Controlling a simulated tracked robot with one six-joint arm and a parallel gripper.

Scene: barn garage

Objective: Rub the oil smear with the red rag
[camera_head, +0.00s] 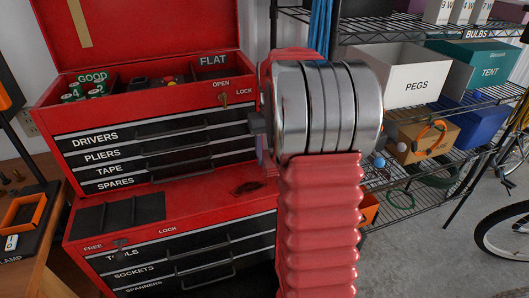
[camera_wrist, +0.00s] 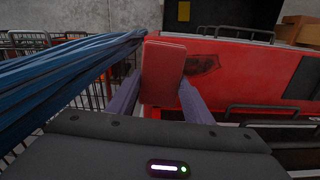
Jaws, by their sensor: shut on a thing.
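The red rag (camera_wrist: 163,72) is a folded, block-like red piece in the wrist view. My gripper (camera_wrist: 161,92) is shut on it, with one grey-purple finger on each side. The oil smear (camera_wrist: 201,64) is a dark patch on the red ledge of the tool chest, just right of the rag. The rag is over or on the ledge beside the smear; I cannot tell whether it touches the surface. In the head view the smear (camera_head: 248,187) lies on the ledge in front of the drawers. There my arm hides most of the gripper and the rag.
The red tool chest (camera_head: 160,220) has labelled drawers, a raised lid and a dark mat (camera_head: 118,213) on its ledge. Wire shelves (camera_head: 450,105) with bins stand at right, and a bicycle (camera_head: 500,230) beyond. Blue strands (camera_wrist: 70,75) hang close at left in the wrist view.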

